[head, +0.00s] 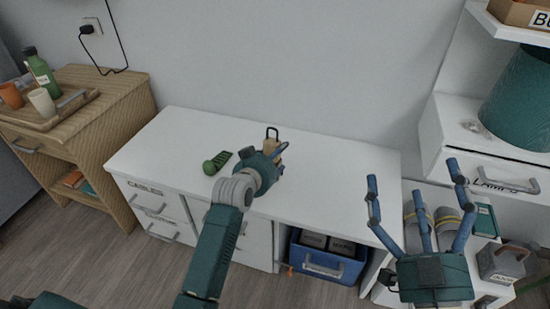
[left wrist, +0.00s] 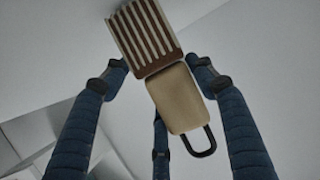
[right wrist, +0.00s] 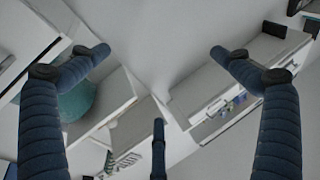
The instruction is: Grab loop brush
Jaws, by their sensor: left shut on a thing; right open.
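The loop brush (left wrist: 180,100) has a tan handle, a dark wire loop at one end and a striped bristle head. In the left wrist view it lies between the fingers of my left gripper (left wrist: 165,75), which are shut on it near where handle and head meet. In the head view the brush's tan handle and loop (head: 272,143) show past my left gripper (head: 274,155), over the white desk; the rest is hidden behind the gripper. I cannot tell whether it touches the desk. My right gripper (head: 420,195) is open and empty at the right.
A green brush-like thing with a round knob (head: 216,162) lies on the white desk (head: 330,170), left of my left gripper. A blue bin (head: 322,267) sits under the desk. A white shelf unit with a drawer (head: 500,177) stands right. The desk's right half looks clear.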

